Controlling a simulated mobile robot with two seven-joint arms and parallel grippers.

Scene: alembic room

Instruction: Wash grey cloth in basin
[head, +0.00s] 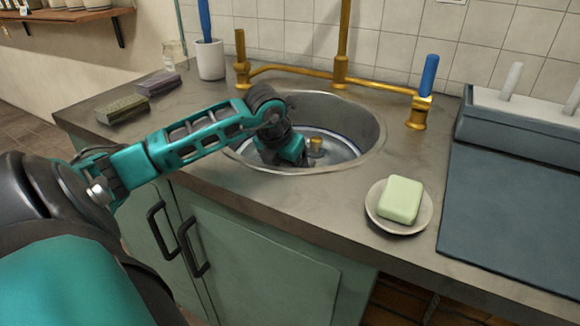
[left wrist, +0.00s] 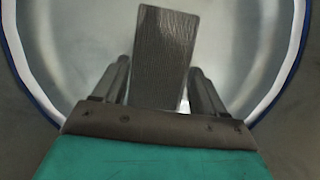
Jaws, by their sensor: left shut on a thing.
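My left gripper (head: 292,155) reaches down into the round sink, low inside the basin (head: 352,146). In the left wrist view the gripper (left wrist: 162,85) is shut on the grey cloth (left wrist: 166,48), a flat textured rectangle between its fingers. The basin's white wall and blue rim (left wrist: 287,83) curve around it in that view. I cannot tell whether the cloth touches the basin's bottom or any water. In the head view the cloth is hidden behind my gripper and arm. My right gripper is in neither view.
A brass tap (head: 340,72) with a blue-handled valve (head: 428,76) stands behind the sink. Green soap (head: 400,199) sits on a dish (head: 396,226) at front right. Two dark blocks (head: 123,110) (head: 158,83) and a white cup (head: 210,60) are at left. A grey drainer (head: 515,215) fills the right.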

